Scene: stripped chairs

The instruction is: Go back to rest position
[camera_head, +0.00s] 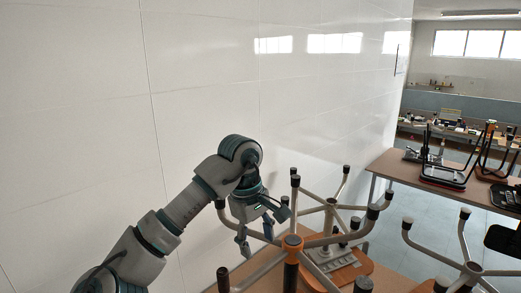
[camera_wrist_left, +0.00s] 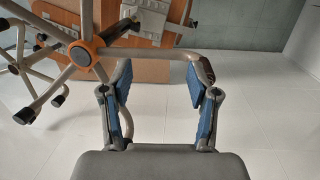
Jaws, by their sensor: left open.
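My left gripper (camera_head: 258,236) is open beside the white wall, next to an upturned chair base in the head view. The left wrist view shows its two blue-padded fingers apart (camera_wrist_left: 158,82), with nothing held between them. The chair base has grey tube legs with dark end caps and an orange-ringed hub (camera_head: 292,242), which also shows in the left wrist view (camera_wrist_left: 82,52). One curved leg (camera_wrist_left: 150,52) of it runs across just beyond the fingertips. I cannot tell whether the fingers touch it. My right gripper is in neither view.
A second upturned base (camera_head: 331,205) stands behind on a wooden table (camera_head: 395,281), another (camera_head: 472,268) at the right. The white wall (camera_head: 90,120) is close on the left. A brown table (camera_head: 392,164) with stripped chairs stands back right. Pale tiled floor (camera_wrist_left: 255,125) is clear.

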